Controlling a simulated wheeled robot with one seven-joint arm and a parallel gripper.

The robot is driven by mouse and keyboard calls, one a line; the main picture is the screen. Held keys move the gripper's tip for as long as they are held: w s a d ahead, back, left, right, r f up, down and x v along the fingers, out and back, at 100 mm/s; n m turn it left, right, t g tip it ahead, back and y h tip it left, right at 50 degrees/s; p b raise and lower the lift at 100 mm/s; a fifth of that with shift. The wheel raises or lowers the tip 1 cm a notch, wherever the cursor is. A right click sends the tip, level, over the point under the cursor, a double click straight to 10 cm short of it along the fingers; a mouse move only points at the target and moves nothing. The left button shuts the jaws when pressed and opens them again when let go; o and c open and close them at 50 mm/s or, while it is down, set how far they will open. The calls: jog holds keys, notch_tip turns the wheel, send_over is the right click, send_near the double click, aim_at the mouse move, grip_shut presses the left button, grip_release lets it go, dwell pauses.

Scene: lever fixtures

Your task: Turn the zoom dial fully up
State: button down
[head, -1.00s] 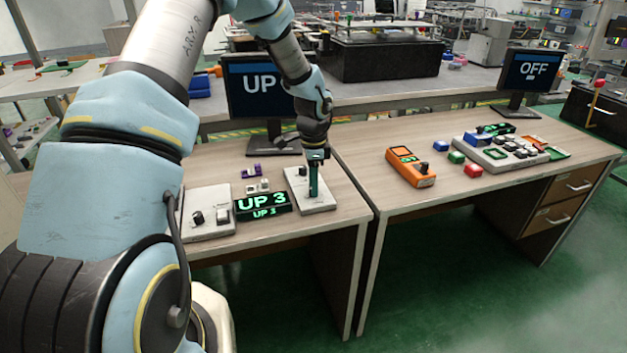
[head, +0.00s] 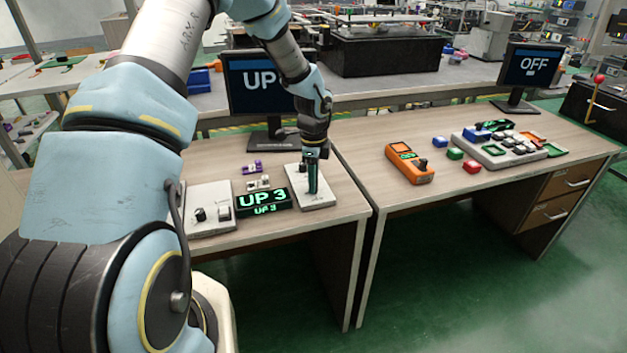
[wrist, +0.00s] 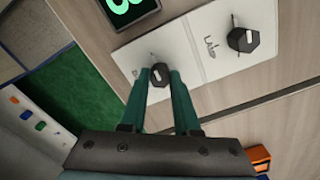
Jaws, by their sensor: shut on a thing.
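My gripper (head: 312,191) reaches down to the white panel (head: 325,203) on the left desk. In the wrist view its two green fingers (wrist: 159,80) are shut on a dark knob (wrist: 160,73) with a white mark on top, one finger on each side. A second dark knob (wrist: 243,39) with a white mark stands at the other end of the same panel, clear of the fingers. Small lettering on the panel is too small to read surely. A black display (head: 263,202) beside the panel reads "UP 3" in green.
A monitor (head: 262,90) behind reads "UP", partly covered by my arm. Another white panel (head: 208,215) with a knob and a switch lies at left. On the right desk are an orange box (head: 409,163), a grey button console (head: 495,150) and a monitor (head: 533,72) reading "OFF".

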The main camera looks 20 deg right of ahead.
jog(key=c, duration=0.6)
grip_release()
jog(key=shift+c, duration=0.2)
notch_tip(320, 180, up, 11)
jog(key=b, duration=0.2)
jog(key=shift+a+f, duration=0.1)
jog(key=s+a+r+n, duration=0.1)
jog(key=s+a+n, duration=0.3)
jog(key=a+n, duration=0.3)
jog(key=s+a+r+n+t, duration=0.1)
jog(key=s+a+r+n, duration=0.1)
jog(key=s+a+n, duration=0.3)
jog(key=s+a+r+n, duration=0.1)
jog(key=s+a+n, duration=0.3)
jog(key=a+n, duration=0.7)
jog(key=a, duration=0.4)
jog(key=shift+s+a+r+t, duration=0.25)
jog(key=shift+s+r+t, duration=0.05)
jog(key=shift+r, duration=0.05)
